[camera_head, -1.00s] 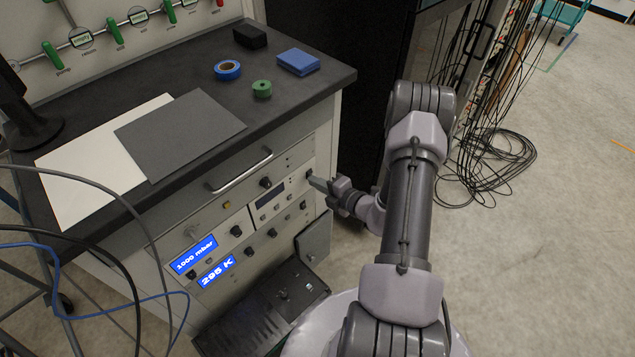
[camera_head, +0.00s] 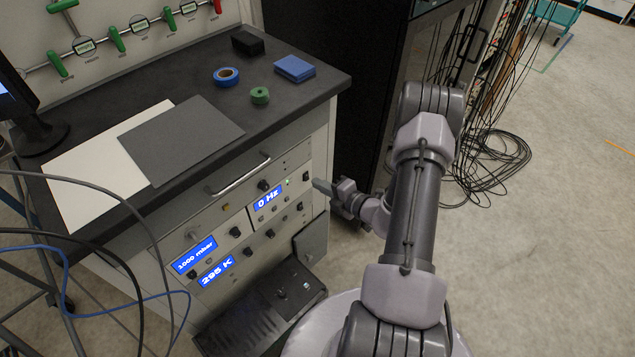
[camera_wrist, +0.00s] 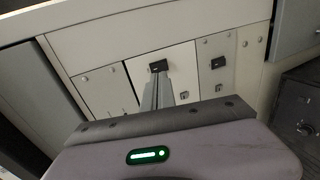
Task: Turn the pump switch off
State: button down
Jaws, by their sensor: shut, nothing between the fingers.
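The control panel (camera_head: 220,222) on the front of the bench carries several black knobs and switches. None has a label I can read, so I cannot tell which is the pump switch. In the wrist view, a black switch (camera_wrist: 158,66) sits just beyond the fingertips of my gripper (camera_wrist: 157,82), and a second black switch (camera_wrist: 217,62) is to its right. My gripper (camera_head: 318,185) is shut and empty at the panel's right end. Whether it touches the switch is unclear. A display (camera_head: 268,199) reads "0 Hz", with a small green light (camera_head: 288,181) above it.
A drawer handle (camera_head: 238,174) sticks out above the panel. Two other blue displays read 1000 mbar (camera_head: 195,256) and 295 K (camera_head: 216,270). Tape rolls and a blue block (camera_head: 294,68) lie on the dark benchtop. Cables (camera_head: 497,160) lie on the floor at right.

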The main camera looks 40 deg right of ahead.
jog(key=p+v, duration=0.2)
jog(key=v, duration=0.8)
jog(key=shift+s, duration=0.35)
jog(key=shift+r, duration=0.1)
jog(key=b, duration=0.1)
send_near(306, 177)
jog(key=w+f, duration=0.3)
jog(key=w, duration=0.3)
jog(key=shift+a+f, duration=0.4)
